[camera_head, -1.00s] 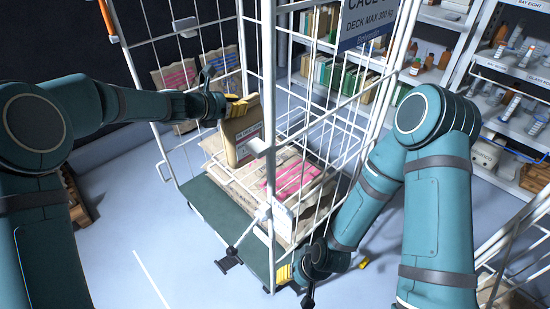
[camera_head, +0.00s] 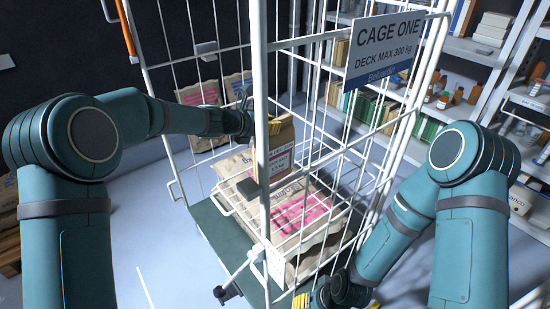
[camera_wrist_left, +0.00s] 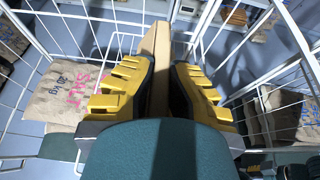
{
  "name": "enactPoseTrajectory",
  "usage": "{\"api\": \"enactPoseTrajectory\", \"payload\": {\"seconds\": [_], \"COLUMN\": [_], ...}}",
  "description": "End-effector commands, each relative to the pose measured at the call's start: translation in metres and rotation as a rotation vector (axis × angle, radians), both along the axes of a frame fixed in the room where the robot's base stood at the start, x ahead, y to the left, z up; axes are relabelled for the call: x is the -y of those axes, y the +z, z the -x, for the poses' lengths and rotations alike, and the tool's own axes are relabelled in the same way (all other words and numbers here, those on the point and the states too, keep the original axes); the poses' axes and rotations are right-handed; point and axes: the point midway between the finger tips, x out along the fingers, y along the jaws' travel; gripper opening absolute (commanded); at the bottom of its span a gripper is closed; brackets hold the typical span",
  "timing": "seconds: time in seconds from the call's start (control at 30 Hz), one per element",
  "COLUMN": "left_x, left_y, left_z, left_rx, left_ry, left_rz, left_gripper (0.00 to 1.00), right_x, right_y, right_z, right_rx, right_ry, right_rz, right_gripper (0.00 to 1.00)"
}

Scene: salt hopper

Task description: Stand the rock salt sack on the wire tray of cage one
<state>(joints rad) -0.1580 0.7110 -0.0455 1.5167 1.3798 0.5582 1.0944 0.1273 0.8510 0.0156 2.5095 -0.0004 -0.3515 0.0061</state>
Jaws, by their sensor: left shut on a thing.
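My left gripper (camera_head: 275,127) is shut on a small brown paper sack (camera_head: 281,155) with a pale printed label, the rock salt sack. The sack hangs roughly upright inside cage one, behind its front corner post and above the large sacks. In the left wrist view the yellow fingers (camera_wrist_left: 160,80) press on both sides of the sack (camera_wrist_left: 157,48). Cage one (camera_head: 258,80) carries the CAGE ONE sign (camera_head: 388,48). White wires show inside it, but I cannot clearly make out the wire tray. My right gripper (camera_head: 301,300) is low at the cage's front, partly cut off by the frame edge.
Large salt sacks with pink print (camera_head: 305,212) lie on the cage's green deck (camera_head: 222,222). More printed sacks (camera_head: 203,97) stand behind the cage. Shelves (camera_head: 470,50) with books and bottles stand at the right. Wire mesh and posts closely surround my left gripper.

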Motion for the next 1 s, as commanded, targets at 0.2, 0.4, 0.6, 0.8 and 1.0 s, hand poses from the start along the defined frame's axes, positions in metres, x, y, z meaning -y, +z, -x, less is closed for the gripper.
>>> {"api": "enactPoseTrajectory", "payload": {"seconds": [0.2, 0.4, 0.6, 0.8, 1.0], "left_x": [0.001, 0.001, 0.001, 0.001, 0.001], "left_y": [-0.026, -0.037, -0.064, -0.08, -0.081], "left_z": [0.0, 0.0, 0.0, 0.0, -0.001], "left_rx": [0.004, 0.005, 0.004, 0.006, 0.007], "left_ry": [-0.001, -0.002, -0.001, -0.003, -0.002], "left_rz": [0.005, 0.005, 0.005, 0.006, 0.006], "left_gripper": [0.0, 0.0, 0.0, 0.0, 0.0], "right_x": [0.0, 0.0, 0.0, 0.0, 0.0], "right_y": [-0.011, -0.014, -0.024, -0.029, -0.028], "right_z": [0.002, 0.002, 0.0, -0.001, -0.001], "right_rx": [-0.004, -0.004, -0.001, 0.002, 0.003], "right_ry": [0.004, 0.005, 0.004, 0.003, 0.003], "right_rz": [-0.001, -0.001, -0.001, 0.001, 0.001], "right_gripper": [0.47, 0.47, 0.47, 0.47, 0.47]}}
